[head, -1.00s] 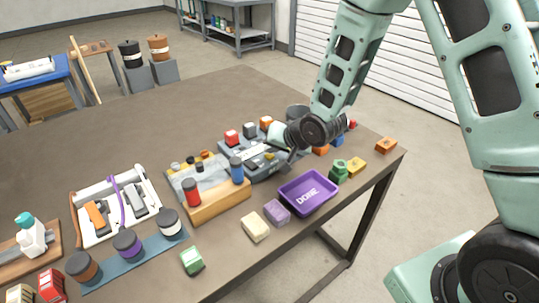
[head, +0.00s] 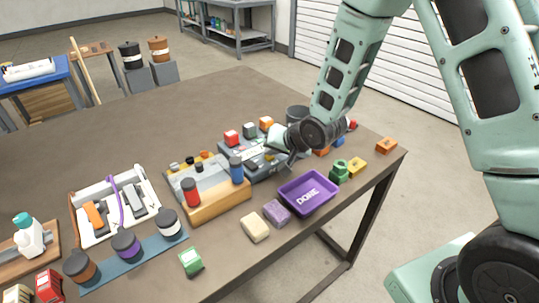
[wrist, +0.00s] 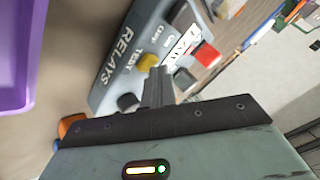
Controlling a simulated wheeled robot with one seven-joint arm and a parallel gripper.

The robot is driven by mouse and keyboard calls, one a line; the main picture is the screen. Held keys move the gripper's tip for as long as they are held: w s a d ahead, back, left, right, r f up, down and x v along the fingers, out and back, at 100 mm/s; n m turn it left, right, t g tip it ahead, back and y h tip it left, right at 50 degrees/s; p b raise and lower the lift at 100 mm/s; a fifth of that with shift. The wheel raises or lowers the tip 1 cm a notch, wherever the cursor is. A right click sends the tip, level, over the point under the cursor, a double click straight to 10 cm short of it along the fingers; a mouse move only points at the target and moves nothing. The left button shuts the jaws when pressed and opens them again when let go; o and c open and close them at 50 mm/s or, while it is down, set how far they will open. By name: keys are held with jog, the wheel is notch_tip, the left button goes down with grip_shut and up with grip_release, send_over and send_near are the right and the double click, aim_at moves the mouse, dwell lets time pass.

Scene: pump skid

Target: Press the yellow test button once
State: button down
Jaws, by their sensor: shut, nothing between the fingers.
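The yellow test button (wrist: 147,61) sits beside the word TEST on the grey relay box (wrist: 115,80), which is lettered RELAYS. My gripper (wrist: 160,72) is shut and empty. In the wrist view its fingertips show right beside the yellow button, overlapping its lower right edge. I cannot tell whether they touch it. In the head view my gripper (head: 289,161) is low over the right part of the grey box (head: 262,174), and the arm hides much of that part. The yellow button cannot be made out there.
On the box are a red part (wrist: 206,54) and a dark knob (wrist: 127,102). A purple DONE tray (head: 308,193) stands in front. A wooden block with red and blue cylinders (head: 215,204) is to the left.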

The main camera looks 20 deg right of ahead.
aim_at(272, 161)
jog(key=shift+r+p, duration=0.7)
jog(key=shift+r, duration=0.15)
notch_tip(272, 161, up, 5)
jog(key=p, duration=0.4)
dwell(0.7)
jog(key=s+a+r+n+g+h, duration=0.1)
jog(key=s+a+r+n+g, duration=0.1)
jog(key=s, duration=0.8)
jog(key=s+a+r+n+g+h, duration=0.1)
jog(key=s+r+n, duration=0.4)
jog(key=s, duration=0.6)
jog(key=s+a+r+n+g+h, duration=0.1)
jog(key=s+a+r+n+g, duration=0.2)
jog(key=s, duration=0.8)
jog(key=shift+s+a+r+n+g, duration=0.3)
jog(key=shift+r+n+g, duration=0.2)
jog(key=shift+n+g, duration=0.6)
